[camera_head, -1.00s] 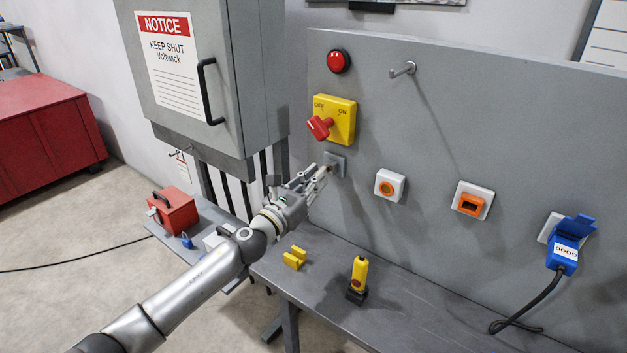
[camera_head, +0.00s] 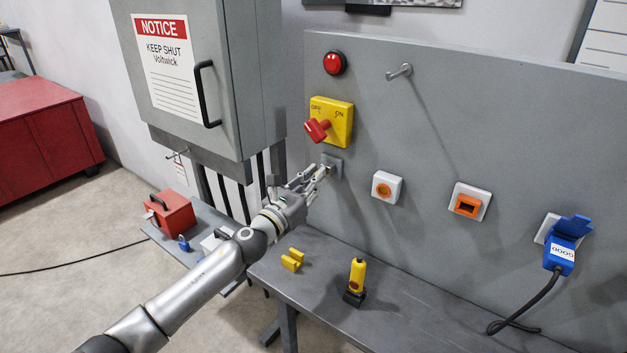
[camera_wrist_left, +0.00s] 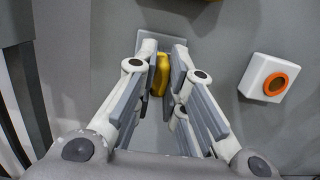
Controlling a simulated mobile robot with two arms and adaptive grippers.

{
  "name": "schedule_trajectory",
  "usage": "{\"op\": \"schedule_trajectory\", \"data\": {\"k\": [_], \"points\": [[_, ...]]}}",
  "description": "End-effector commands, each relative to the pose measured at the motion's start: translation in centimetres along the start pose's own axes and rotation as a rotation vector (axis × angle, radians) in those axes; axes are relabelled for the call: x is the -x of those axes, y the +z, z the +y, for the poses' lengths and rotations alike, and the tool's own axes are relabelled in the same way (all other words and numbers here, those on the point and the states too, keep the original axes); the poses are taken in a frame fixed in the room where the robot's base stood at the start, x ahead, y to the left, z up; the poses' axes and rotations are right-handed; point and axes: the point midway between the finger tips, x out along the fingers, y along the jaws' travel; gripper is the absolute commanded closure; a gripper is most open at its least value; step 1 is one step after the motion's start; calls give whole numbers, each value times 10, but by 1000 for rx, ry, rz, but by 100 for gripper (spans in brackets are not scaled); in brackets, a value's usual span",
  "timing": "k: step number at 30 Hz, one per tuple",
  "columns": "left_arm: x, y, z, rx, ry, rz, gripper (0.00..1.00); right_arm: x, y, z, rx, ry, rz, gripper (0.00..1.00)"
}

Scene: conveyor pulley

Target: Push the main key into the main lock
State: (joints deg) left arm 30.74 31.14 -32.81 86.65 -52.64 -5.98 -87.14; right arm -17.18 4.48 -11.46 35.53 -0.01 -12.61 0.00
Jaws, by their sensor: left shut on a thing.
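The main lock (camera_head: 335,162) is a small grey square plate on the grey panel, just below the yellow OFF/ON switch (camera_head: 331,121). My left gripper (camera_head: 324,170) reaches it from the left, its fingertips right in front of the plate. In the left wrist view, the left gripper (camera_wrist_left: 163,72) is shut on a small yellow piece, which I take as the main key (camera_wrist_left: 160,76). Behind it shows the grey lock plate (camera_wrist_left: 148,45). The fingers hide the key's tip, so I cannot tell how deep it sits in the lock. My right gripper is not in view.
The red switch handle (camera_head: 317,130) juts out just above my left fingers. A white box with an orange ring (camera_head: 386,187) sits to the right. The grey cabinet (camera_head: 190,75) stands left. Below, the bench (camera_head: 390,310) holds yellow pieces (camera_head: 292,260) and a yellow-black device (camera_head: 356,282).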

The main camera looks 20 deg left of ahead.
Motion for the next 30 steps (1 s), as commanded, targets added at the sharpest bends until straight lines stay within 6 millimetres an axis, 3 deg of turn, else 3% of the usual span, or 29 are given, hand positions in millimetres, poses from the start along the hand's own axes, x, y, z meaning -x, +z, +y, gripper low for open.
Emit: {"op": "schedule_trajectory", "data": {"k": [5,6,12,18,22,29,30], "points": [[-2,0,0,0,0,-1,100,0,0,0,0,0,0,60],[-2,0,0,0,0,-1,86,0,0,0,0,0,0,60],[-2,0,0,0,0,-1,64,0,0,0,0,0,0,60],[-2,0,0,0,0,0,64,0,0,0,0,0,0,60],[-2,0,0,0,0,0,47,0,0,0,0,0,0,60],[-2,0,0,0,0,0,46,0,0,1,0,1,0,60],[-2,0,0,0,0,0,42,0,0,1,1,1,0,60]]}}
